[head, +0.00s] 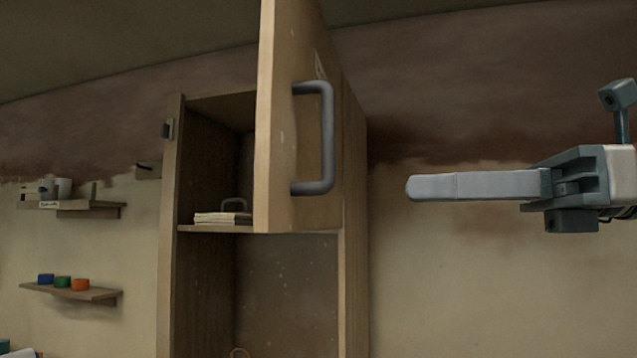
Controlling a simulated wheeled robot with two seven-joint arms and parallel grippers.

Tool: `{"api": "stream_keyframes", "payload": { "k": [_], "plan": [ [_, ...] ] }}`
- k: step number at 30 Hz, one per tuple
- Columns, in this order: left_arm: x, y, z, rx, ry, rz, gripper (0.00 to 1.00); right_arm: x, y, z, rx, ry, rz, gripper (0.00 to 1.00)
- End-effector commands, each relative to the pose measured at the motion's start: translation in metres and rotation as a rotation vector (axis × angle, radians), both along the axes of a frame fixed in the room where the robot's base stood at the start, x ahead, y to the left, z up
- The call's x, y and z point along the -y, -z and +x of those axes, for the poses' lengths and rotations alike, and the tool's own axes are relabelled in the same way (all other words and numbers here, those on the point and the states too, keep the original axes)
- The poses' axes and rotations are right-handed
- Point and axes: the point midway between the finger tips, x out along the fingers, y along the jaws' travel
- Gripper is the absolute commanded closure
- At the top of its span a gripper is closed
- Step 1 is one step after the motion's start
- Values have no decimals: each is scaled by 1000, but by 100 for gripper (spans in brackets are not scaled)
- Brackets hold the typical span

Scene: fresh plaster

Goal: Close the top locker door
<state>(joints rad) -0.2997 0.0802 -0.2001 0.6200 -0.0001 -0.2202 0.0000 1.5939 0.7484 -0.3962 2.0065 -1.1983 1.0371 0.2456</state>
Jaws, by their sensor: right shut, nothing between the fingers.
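The top locker door (287,130) is wooden and stands open, swung out toward me from the right side of the wooden locker (168,250). A grey bar handle (328,140) is fixed on its outer face, which is turned to the right. My right gripper (412,188) is shut and empty, to the right of the door and apart from the handle, at about the height of the handle's lower end. Its fingers point left. My left gripper is not in view.
A stack of flat items (222,218) lies in the top compartment. The lower compartment (290,290) stands open. A small wall shelf (60,207) and a lower shelf (95,294) with several coloured objects are at the left. The wall between door and gripper is clear.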

Motion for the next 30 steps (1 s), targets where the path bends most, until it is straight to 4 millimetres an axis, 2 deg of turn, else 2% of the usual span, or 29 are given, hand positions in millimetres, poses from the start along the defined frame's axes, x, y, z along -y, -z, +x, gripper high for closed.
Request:
{"api": "stream_keyframes", "payload": {
  "k": [18,24,30],
  "plan": [
    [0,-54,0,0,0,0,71,-98,-4,22,-2,-4,0,100],
    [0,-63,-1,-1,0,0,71,-114,-2,25,-1,-2,0,100],
    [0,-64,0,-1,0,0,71,-118,-1,27,-1,-1,2,100]
  ]
}}
